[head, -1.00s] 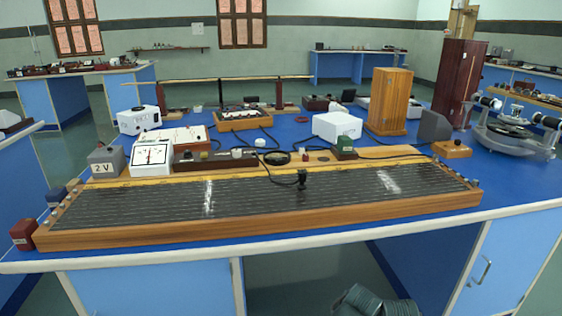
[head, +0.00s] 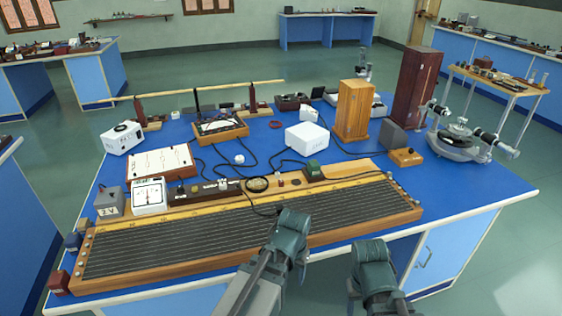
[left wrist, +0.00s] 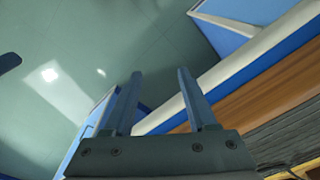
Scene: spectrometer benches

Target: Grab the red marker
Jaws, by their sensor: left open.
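I cannot make out a red marker in either view. My left gripper (left wrist: 160,75) is open in the left wrist view, its two fingers apart with nothing between them. Floor and the bench's pale front edge (left wrist: 230,83) lie behind the fingers. In the head view my left arm rises in front of the long wire board (head: 250,230), near its front edge; its fingers are not clear there. My right arm shows at the lower right, with its gripper not visible.
The blue bench (head: 455,205) is crowded at the back with a white box (head: 307,138), wooden cases (head: 353,110) and cables. A dark red block (head: 58,282) stands at the front left corner. A spectrometer (head: 458,140) stands at the right. Open floor lies beyond.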

